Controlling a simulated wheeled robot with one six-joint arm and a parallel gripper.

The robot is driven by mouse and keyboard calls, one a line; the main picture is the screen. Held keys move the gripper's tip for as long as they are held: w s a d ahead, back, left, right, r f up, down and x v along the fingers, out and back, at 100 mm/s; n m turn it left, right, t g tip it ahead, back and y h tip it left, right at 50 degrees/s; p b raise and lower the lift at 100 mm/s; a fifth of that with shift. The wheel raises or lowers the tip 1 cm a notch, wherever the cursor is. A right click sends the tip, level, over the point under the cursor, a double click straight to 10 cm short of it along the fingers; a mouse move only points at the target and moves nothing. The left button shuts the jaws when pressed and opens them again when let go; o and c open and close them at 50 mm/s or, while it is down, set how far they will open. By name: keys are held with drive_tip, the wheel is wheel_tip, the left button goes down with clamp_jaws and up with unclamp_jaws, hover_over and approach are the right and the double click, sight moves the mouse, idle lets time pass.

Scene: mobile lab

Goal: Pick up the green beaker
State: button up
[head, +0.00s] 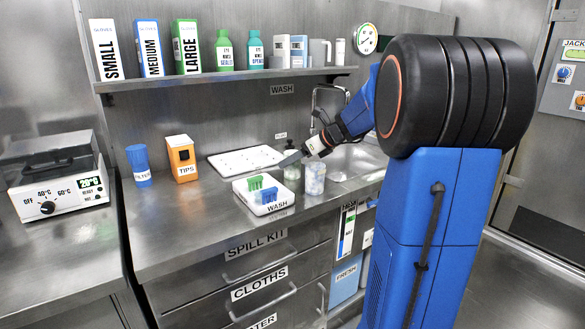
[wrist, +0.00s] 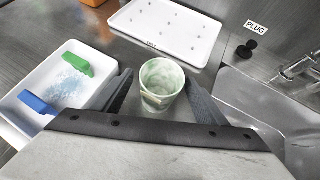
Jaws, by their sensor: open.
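The green beaker (wrist: 161,86) is a pale green, cloudy open cup. It stands upright on the counter in the wrist view, right of the white WASH tray (wrist: 22,98). My gripper (wrist: 157,77) is open, with one dark finger on each side of the beaker; small gaps seem to show, and contact is hard to judge. In the head view my gripper (head: 290,158) points left and down above the counter, behind the WASH tray (head: 280,207). The beaker there is partly hidden and hard to make out.
A white perforated board (wrist: 165,28) lies behind. The sink (wrist: 265,105) and a black plug (wrist: 247,48) are at right. A cloudy jar (head: 315,178) stands near my gripper.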

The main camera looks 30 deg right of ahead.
drive_tip(key=x, duration=0.5)
drive_tip(key=shift+d, duration=0.1)
drive_tip(key=shift+c, duration=0.4)
drive_tip(key=c, duration=1.1)
drive_tip(key=shift+r, duration=0.1)
